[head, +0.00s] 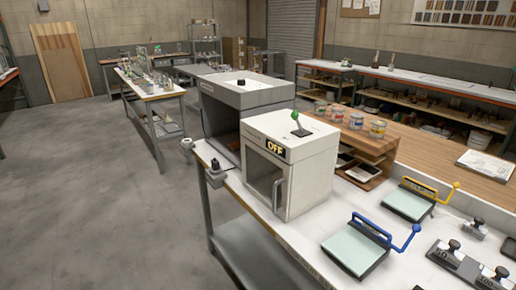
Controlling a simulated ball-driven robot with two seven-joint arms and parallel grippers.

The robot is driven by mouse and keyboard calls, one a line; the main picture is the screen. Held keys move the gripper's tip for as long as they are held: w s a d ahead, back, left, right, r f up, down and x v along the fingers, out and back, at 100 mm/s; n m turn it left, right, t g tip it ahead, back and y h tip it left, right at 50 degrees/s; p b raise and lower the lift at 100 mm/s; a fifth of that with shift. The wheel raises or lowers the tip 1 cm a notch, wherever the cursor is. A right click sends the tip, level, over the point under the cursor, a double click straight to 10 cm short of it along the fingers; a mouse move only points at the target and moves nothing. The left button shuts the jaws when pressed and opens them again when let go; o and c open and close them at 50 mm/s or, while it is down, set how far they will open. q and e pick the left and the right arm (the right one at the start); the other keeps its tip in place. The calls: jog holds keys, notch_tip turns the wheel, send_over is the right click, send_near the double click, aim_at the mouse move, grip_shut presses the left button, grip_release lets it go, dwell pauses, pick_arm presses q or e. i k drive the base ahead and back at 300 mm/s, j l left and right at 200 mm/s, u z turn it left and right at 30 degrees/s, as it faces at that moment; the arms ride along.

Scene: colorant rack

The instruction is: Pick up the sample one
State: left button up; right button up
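I cannot identify anything marked as sample one in the head view. Several small cans with coloured labels stand on a wooden shelf unit, among them a yellow-labelled can (377,129) and a blue-labelled can (356,121). Dark flat items (362,172) lie in that unit's lower compartment, too small to make out. Neither of my grippers is in view.
A white cabinet (312,170) marked OFF, with a green-topped lever, stands on the white bench (303,247). A grey booth (247,97) is behind it. Blue-handled (355,252) and yellow-handled (409,203) plates lie to the right. Open floor (95,200) is at left.

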aim_at(234, 146)
jog(key=i+j+z, duration=0.15)
jog(key=z, duration=0.2)
jog(key=i+j+z, duration=0.15)
jog(key=z, duration=0.25)
jog(key=i+j+z, duration=0.1)
jog(key=z, duration=0.25)
jog(key=j, duration=0.1)
